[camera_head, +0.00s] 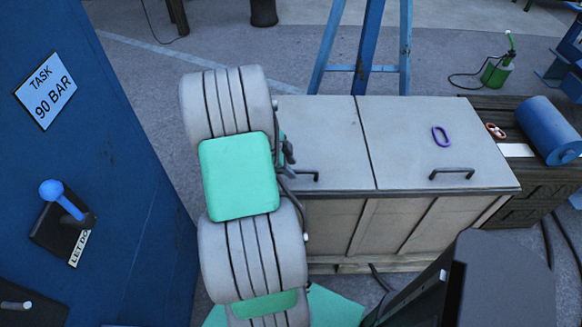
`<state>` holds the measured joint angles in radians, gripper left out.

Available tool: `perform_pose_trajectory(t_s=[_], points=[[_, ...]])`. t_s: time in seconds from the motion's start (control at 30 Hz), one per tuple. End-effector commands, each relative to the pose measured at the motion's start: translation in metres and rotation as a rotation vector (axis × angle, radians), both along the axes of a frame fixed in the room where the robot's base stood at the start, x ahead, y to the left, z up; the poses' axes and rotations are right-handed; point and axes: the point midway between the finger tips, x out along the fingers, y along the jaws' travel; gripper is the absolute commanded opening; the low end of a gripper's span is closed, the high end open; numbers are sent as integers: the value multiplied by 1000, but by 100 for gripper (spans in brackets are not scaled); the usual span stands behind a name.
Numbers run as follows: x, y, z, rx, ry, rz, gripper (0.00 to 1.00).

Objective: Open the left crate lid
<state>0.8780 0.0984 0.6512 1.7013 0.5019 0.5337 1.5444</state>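A pale crate (410,222) stands in the middle, with two light-grey lids side by side. Both lids lie flat and closed. The left crate lid (325,135) has a dark bar handle (306,176) near its front edge. My white and green arm covers the left part of this lid and the left end of the handle area. My gripper (287,153) shows only as a small dark part at the arm's right edge, over the lid's left side. Its fingers are mostly hidden, and I cannot tell whether it touches anything.
The right lid (425,110) has its own handle (452,172) and a purple ring (440,136) on top. A blue ladder (368,50) stands behind the crate. A blue panel (110,170) rises at left. A blue cylinder (548,130) lies at right.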

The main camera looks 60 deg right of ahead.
Motion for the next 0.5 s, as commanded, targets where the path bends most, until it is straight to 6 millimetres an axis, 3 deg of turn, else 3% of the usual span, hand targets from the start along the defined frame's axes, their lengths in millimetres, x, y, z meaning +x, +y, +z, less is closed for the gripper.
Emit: perform_pose_trajectory(t_s=[0.13, 0.37, 0.5], points=[[-4, -5, -13, 0, 0, 1, 36], [-3, -5, -15, 0, -1, 4, 36], [-3, -5, -15, 0, -1, 4, 26]])
